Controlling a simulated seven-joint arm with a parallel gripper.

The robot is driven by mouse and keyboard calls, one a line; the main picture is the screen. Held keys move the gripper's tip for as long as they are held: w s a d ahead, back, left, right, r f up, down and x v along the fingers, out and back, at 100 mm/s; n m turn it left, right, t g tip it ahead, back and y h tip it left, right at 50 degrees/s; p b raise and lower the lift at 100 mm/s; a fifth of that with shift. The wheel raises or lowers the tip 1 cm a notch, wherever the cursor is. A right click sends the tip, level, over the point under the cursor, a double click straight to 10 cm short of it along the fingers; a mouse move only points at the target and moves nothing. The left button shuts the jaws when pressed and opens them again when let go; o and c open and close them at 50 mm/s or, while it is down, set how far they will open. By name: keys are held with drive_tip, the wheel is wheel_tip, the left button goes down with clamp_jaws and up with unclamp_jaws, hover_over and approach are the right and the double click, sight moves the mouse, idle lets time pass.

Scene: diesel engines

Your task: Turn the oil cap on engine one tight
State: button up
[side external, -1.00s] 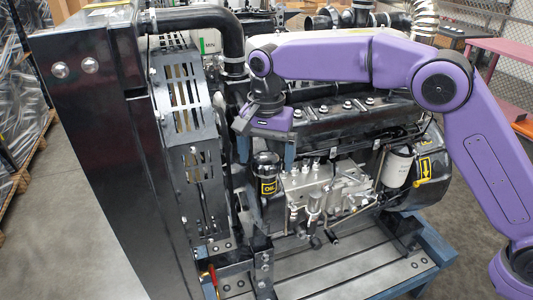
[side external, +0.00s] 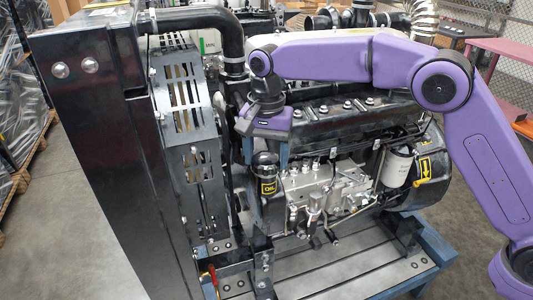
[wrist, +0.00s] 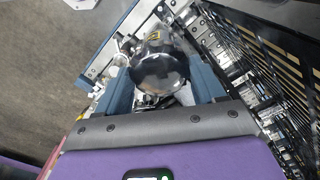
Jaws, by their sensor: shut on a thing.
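The oil cap (side external: 265,158) is black and round. It sits on top of a black filler neck with a yellow OIL label (side external: 268,187) at the front of the engine (side external: 340,140). My gripper (side external: 266,163) points down over it, with a blue-grey finger on either side. In the wrist view the dark, shiny cap (wrist: 158,70) lies between the two fingers of my gripper (wrist: 161,76), which are shut on it. The yellow label partly shows beyond the cap. How tightly the cap is seated cannot be seen.
A tall black radiator housing (side external: 95,130) and a slotted fan guard (side external: 190,130) stand close on the left. A black hose (side external: 232,45) rises beside my gripper. Metal injection lines and a white filter (side external: 397,166) lie to the right.

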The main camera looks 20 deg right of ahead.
sight(266, 156)
drive_tip(key=m, duration=0.4)
drive_tip(key=shift+f+m, duration=0.1)
drive_tip(key=shift+m, duration=0.3)
drive_tip(key=o, duration=1.7)
drive_tip(key=shift+c, duration=0.3)
drive_tip(key=shift+r, duration=3.55)
